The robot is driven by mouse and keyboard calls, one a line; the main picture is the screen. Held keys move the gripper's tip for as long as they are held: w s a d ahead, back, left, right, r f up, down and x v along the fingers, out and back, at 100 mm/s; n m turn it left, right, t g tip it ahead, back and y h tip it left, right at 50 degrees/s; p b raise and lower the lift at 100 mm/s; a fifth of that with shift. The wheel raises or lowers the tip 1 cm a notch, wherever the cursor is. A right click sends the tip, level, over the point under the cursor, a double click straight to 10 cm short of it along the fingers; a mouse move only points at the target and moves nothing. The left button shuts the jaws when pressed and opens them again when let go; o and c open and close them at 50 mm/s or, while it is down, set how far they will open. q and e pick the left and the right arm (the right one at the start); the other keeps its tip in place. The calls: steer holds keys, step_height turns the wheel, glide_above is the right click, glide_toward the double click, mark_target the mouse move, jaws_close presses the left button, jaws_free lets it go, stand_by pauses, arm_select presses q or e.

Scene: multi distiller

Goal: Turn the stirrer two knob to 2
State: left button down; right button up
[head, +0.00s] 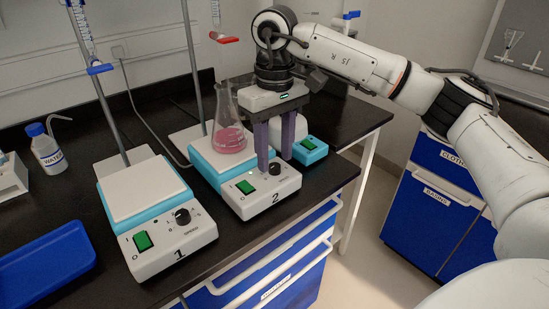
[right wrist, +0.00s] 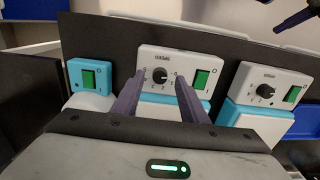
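Stirrer two (head: 262,198), a white unit with a blue band and the number 2, stands near the bench's front edge. It also shows in the middle of the right wrist view (right wrist: 204,60). Its black knob (right wrist: 160,75) sits in a ring of numbers too small to read; the pointer setting is unclear. My right gripper (head: 275,164) reaches down over the knob. In the right wrist view its two purple fingers (right wrist: 160,80) are apart, one on each side of the knob, with visible gaps. A dark purple finger-like part (right wrist: 293,18), apparently my left gripper, shows at the top right.
A flask of pink liquid (head: 229,138) stands on stirrer two's plate, beside my right gripper. Stirrer one (head: 172,238) is to the left, with its own knob (head: 182,216). A small blue switch box (head: 310,150) is close on the right. A blue tray (head: 44,262) lies at left.

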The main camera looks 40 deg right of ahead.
steer(key=shift+f, duration=0.75)
arm_select(q)
steer(key=shift+w+r, duration=0.1)
steer(key=shift+w, duration=0.15)
arm_select(e)
steer(key=shift+f, duration=0.1)
arm_select(q)
steer(key=shift+w, duration=0.1)
arm_select(e)
jaws_close()
arm_select(q)
steer(key=shift+r, duration=0.1)
